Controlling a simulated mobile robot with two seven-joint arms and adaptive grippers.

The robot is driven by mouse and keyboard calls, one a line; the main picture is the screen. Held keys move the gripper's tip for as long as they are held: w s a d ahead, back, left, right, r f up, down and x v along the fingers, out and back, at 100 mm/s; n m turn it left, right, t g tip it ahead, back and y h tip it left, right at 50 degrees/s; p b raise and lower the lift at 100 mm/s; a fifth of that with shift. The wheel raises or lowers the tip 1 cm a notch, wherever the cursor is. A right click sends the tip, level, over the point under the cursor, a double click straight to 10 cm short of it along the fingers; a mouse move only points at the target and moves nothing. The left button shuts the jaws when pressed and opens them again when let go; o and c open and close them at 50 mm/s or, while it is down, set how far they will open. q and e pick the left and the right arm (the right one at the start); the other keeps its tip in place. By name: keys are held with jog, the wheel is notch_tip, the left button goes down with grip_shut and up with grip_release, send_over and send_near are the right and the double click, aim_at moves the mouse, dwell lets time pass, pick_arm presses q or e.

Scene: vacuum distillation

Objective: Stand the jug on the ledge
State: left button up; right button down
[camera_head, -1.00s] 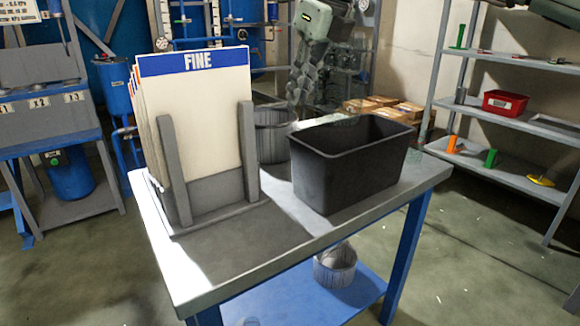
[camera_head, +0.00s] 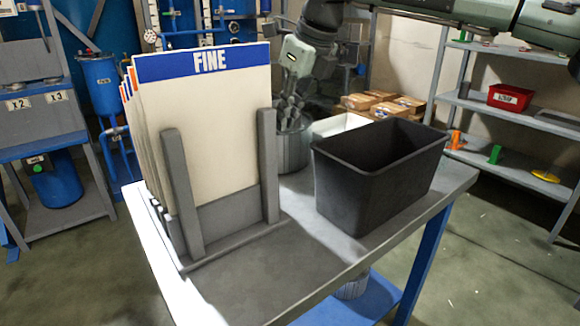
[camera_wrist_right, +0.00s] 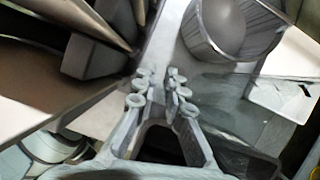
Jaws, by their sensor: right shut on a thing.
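My right gripper (camera_head: 290,108) reaches down from the top behind the board rack, in front of or over a grey ribbed bucket (camera_head: 292,150). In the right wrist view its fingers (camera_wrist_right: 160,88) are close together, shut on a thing. A faint see-through shape (camera_wrist_right: 232,88) beside the fingers looks like the clear jug, but its outline is hard to make out. In the head view I cannot pick out the jug. I cannot tell which surface is the ledge. My left gripper is not in view.
A rack of boards marked FINE (camera_head: 205,130) and a black bin (camera_head: 375,190) stand on the table (camera_head: 250,285). A white tray (camera_head: 340,124) lies behind the bin. Shelves (camera_head: 520,125) with a red box (camera_head: 510,97) stand at the right. The table's front is clear.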

notch_tip(320, 180, down, 11)
jog(key=shift+r+p, duration=0.1)
jog(key=shift+p, duration=0.2)
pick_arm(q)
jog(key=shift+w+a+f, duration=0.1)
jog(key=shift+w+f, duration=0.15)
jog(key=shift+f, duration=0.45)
pick_arm(e)
jog(key=c, duration=1.8)
grip_release()
jog(key=shift+o, duration=1)
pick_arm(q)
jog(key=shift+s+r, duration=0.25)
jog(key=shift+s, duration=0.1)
